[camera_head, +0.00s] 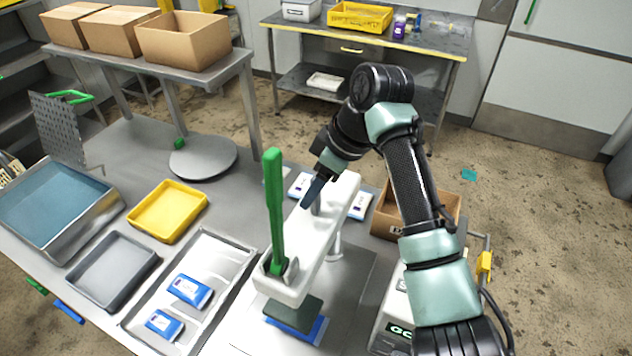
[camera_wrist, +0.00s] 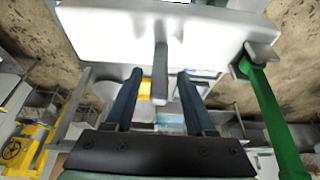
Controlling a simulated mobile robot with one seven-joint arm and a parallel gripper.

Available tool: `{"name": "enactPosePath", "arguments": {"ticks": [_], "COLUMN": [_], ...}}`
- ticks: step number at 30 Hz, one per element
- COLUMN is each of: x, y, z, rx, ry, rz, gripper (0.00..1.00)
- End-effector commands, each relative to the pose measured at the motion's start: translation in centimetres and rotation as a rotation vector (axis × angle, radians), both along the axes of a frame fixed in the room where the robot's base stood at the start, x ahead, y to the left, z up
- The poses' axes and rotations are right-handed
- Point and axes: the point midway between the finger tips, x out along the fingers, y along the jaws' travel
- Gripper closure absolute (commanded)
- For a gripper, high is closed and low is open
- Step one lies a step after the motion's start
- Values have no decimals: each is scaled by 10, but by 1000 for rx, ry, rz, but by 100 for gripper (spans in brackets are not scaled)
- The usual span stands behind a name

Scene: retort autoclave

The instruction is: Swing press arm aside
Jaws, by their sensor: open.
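The press arm (camera_head: 322,240) is a white beam over the table, with a green lever (camera_head: 274,205) standing upright at its near end. A dark press pad (camera_head: 294,309) sits under that end, on a blue piece (camera_head: 310,330). My gripper (camera_head: 312,196) is at the beam's middle, fingers pointing down. In the wrist view the white beam (camera_wrist: 130,35) spans the top and the green lever (camera_wrist: 270,115) is at the right. A grey peg (camera_wrist: 160,75) stands out from the beam between my open fingers (camera_wrist: 158,100), with gaps visible on both sides.
Left of the press are a long tray (camera_head: 228,245) with blue-and-white packs (camera_head: 190,290), a yellow tray (camera_head: 168,210), a grey tray (camera_head: 112,268) and a water-filled tub (camera_head: 62,198). A cardboard box (camera_head: 385,222) stands right of the press. A round plate (camera_head: 203,158) lies behind.

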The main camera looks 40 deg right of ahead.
Motion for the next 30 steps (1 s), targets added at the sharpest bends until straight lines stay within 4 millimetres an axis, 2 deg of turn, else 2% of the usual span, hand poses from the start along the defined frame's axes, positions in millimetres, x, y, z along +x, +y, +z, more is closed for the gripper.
{"name": "enactPosePath", "arguments": {"ticks": [7,16,30], "x": [0,0,0], "y": [0,0,0], "z": [-1,-1,0], "rx": [0,0,0], "ry": [0,0,0], "rz": [0,0,0], "gripper": [45,99,100]}}
